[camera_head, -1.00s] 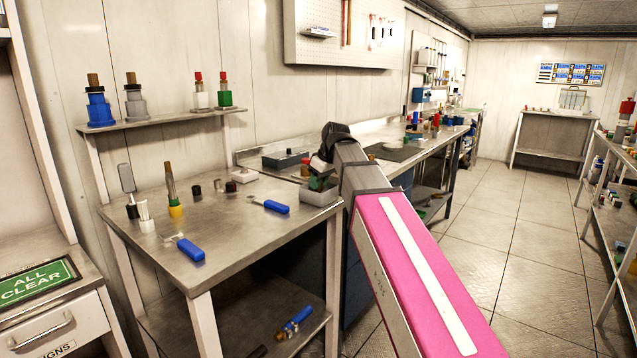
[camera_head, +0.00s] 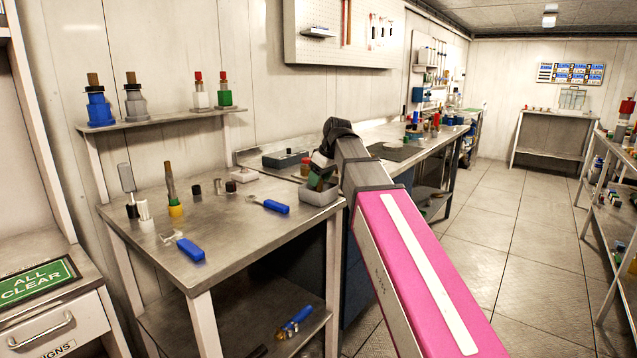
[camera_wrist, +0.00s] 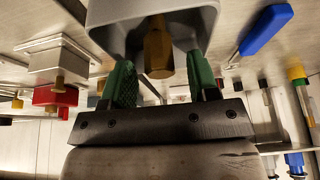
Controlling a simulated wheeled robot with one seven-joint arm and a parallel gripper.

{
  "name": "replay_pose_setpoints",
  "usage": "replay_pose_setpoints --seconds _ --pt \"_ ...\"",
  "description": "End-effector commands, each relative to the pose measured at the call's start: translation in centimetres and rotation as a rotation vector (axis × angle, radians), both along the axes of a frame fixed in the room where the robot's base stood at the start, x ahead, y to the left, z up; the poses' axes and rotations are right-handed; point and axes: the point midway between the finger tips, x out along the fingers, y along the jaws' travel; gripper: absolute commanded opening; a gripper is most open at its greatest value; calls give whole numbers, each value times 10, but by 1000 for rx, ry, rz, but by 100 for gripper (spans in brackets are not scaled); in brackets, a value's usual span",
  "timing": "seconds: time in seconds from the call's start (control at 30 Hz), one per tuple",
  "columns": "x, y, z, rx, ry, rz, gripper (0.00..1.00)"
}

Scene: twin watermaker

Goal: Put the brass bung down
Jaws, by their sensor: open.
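In the wrist view, the brass bung (camera_wrist: 158,48) sits between my two green fingers, with a gap on each side. My gripper (camera_wrist: 161,65) is open around it. Behind and around the bung is the inside of a small grey bin (camera_wrist: 104,14); whether the bung rests on its floor I cannot tell. In the head view, my gripper (camera_head: 321,178) points down into the grey bin (camera_head: 322,197) at the right end of the near steel bench. The bung is not clearly visible there.
On the near bench (camera_head: 225,235) lie two blue-handled tools (camera_head: 190,249) (camera_head: 275,206). A brass-topped rod on a yellow base (camera_head: 175,210), white cylinders (camera_head: 146,217) and small black caps stand there too. The front middle of the bench is clear. A longer bench runs behind my arm.

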Motion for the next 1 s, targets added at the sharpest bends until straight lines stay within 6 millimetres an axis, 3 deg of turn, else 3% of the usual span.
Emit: replay_pose_setpoints --seconds 0.5,0.7,1.0 --pt "-19 -26 79 1 -2 0 55" --pt "-24 -31 94 1 -2 0 55" --pt "-25 -32 97 1 -1 0 55"
